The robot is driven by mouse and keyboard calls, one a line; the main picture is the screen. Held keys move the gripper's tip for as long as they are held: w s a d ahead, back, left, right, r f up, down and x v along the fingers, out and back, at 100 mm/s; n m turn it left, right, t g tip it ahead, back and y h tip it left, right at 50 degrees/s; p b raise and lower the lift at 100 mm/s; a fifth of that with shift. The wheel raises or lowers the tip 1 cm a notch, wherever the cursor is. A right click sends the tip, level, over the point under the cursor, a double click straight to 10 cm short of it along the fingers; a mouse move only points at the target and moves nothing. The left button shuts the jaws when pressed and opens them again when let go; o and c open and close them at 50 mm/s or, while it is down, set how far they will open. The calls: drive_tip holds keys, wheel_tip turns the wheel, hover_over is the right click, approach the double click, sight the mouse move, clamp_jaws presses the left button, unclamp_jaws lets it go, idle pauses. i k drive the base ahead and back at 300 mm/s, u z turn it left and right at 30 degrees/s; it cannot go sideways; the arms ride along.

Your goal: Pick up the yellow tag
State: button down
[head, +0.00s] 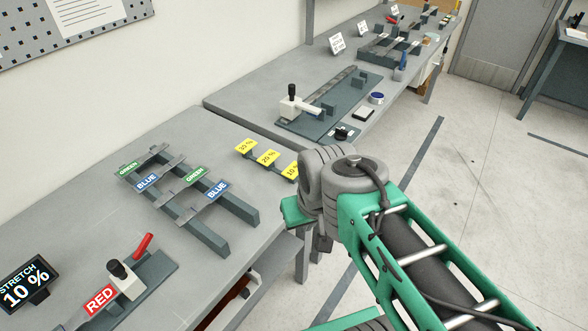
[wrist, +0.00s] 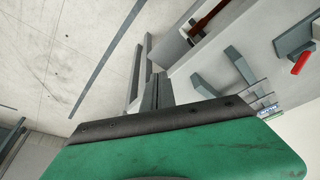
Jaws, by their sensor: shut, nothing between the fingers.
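Three yellow tags stand in a row near the right edge of the near bench in the head view: one at the back (head: 246,148), the middle one reading 20 % (head: 267,158), and the front one reading 10 % (head: 291,170). My arm partly covers the front tag's right side. My gripper (wrist: 157,92) shows as dark fingers past the green wrist cover in the wrist view. It is shut and empty. In the head view it is mostly hidden behind my wrist, beyond the bench's right edge. No yellow tag shows in the wrist view.
A dark rack (head: 208,243) with green and blue labelled strips lies left of the tags. A second bench (head: 238,98) with another fixture lies behind. Open floor (head: 475,180) is at right.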

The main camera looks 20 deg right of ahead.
sight(292, 172)
drive_tip(key=u, duration=2.7)
drive_tip(key=k, duration=1.3)
drive_tip(key=z, duration=0.95)
drive_tip(key=i, duration=0.5)
drive_tip(key=u, duration=0.05)
